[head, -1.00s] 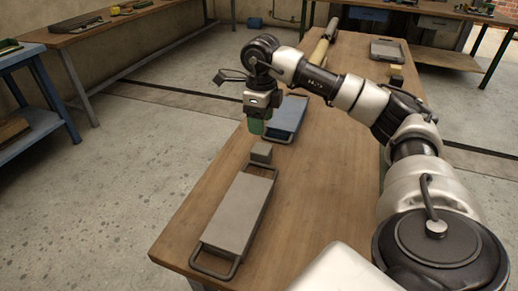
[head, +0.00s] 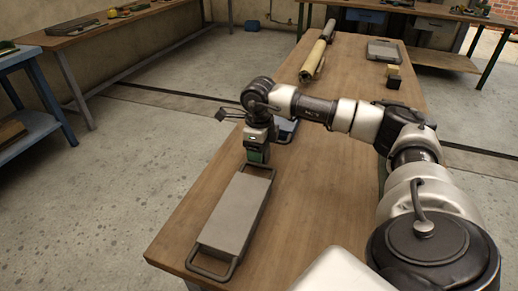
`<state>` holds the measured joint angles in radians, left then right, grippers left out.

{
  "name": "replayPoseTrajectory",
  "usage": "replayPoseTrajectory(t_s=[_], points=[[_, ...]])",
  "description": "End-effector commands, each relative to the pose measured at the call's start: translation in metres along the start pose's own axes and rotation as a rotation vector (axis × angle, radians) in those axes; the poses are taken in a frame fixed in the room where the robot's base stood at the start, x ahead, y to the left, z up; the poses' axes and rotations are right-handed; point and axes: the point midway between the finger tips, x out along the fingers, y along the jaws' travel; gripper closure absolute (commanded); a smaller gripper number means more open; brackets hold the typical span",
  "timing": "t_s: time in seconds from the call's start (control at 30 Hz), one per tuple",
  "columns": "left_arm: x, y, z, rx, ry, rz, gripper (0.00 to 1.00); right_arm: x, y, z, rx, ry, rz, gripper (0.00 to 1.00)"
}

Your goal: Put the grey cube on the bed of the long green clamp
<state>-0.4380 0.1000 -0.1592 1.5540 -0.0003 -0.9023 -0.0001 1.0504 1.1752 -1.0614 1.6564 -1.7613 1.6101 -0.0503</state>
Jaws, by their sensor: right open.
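My right gripper (head: 256,155) points down with green fingers, low over the far end of a long grey slab with handles (head: 232,213). It is open. The grey cube, seen a second ago at this spot near the slab's far handle, is now hidden by the gripper; I cannot tell whether the fingers touch it. I cannot make out a long green clamp by its colour. My left gripper is not in view.
A blue slab (head: 287,128) is partly hidden behind my right arm. A dark cube (head: 393,82) and a grey tray (head: 383,50) are at the back right. The table's middle is clear.

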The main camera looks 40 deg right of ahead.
Motion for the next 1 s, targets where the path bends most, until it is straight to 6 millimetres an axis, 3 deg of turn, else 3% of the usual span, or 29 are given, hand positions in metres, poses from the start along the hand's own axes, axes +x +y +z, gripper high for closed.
replayPoseTrajectory(t_s=[0.03,0.27,0.57,0.87,1.0], points=[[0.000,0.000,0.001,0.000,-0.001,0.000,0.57,0.000,0.000,0.000,0.000,0.000,0.000,0.42],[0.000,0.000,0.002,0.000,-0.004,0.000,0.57,-0.001,0.000,0.000,0.000,-0.001,0.000,0.77],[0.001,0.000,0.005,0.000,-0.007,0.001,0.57,-0.004,0.000,0.001,0.000,-0.002,0.000,0.77],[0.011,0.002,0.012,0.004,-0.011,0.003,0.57,-0.043,0.000,0.001,0.000,-0.006,-0.001,0.77],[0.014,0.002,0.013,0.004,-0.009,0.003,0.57,-0.059,0.001,-0.030,0.003,0.000,-0.005,0.77]])
